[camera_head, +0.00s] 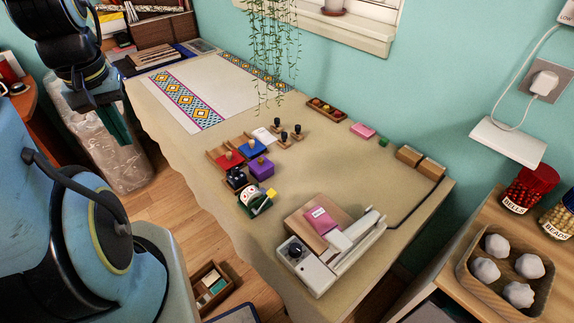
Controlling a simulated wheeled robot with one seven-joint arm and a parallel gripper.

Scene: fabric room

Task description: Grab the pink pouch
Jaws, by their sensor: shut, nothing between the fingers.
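A small deep-pink pouch-like packet (320,219) with a pale label lies on a tan box-like item (297,231) on the right part of the table. A lighter pink flat item (362,130) lies farther back near the wall; I cannot tell which of the two is the pouch. My gripper (116,132) hangs at the upper left, off the table's left edge, far from both pink items. It is shut and empty, pointing down.
The long cloth-covered table (330,165) holds several stampers and ink pads (227,157), a purple box (262,168), a panda-like figure (256,199) and a white machine (345,250). A plant (272,45) hangs over the back edge. Bare cloth lies between the stampers and the machine.

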